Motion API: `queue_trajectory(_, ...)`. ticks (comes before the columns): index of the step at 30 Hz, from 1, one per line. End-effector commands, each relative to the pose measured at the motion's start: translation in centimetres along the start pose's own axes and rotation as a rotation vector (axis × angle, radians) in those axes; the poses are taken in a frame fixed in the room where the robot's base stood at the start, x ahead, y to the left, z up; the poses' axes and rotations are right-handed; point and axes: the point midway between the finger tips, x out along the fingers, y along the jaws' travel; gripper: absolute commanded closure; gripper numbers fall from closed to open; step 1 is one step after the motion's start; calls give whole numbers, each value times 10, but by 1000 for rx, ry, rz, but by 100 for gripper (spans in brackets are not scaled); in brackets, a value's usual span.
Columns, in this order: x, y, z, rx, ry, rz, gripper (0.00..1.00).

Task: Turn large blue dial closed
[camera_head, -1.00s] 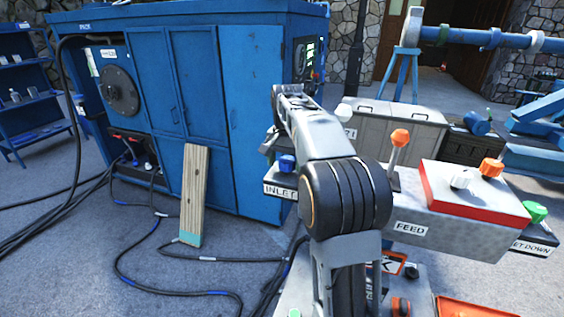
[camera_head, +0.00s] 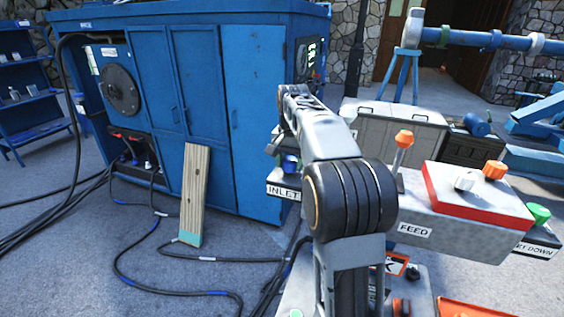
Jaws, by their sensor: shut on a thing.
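A blue knob (camera_head: 290,163) stands above the INLET label (camera_head: 282,190) at the left of the control panel, just left of my forearm. It is partly covered, and I cannot tell how far it is turned. My arm reaches up and away from the camera, its far joint above and behind the knob. My gripper is not seen; the arm hides that area, so its hold and contact with the knob do not show.
The grey control panel (camera_head: 455,236) has a red-edged top with white and orange knobs (camera_head: 494,170), an orange lever (camera_head: 403,140) and a green knob (camera_head: 539,213). A blue cabinet (camera_head: 250,110) and a leaning plank (camera_head: 195,195) stand behind at left. Cables (camera_head: 125,265) cross the floor.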

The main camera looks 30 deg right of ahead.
Motion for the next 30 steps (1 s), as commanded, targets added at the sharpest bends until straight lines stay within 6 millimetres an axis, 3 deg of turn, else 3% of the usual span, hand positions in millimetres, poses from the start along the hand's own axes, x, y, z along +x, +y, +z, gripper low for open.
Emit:
queue_trajectory(8, -3, 3, 0, -155, -3, -1, 73)
queue_trajectory(30, -3, 4, 0, -853, 1, -4, 73)
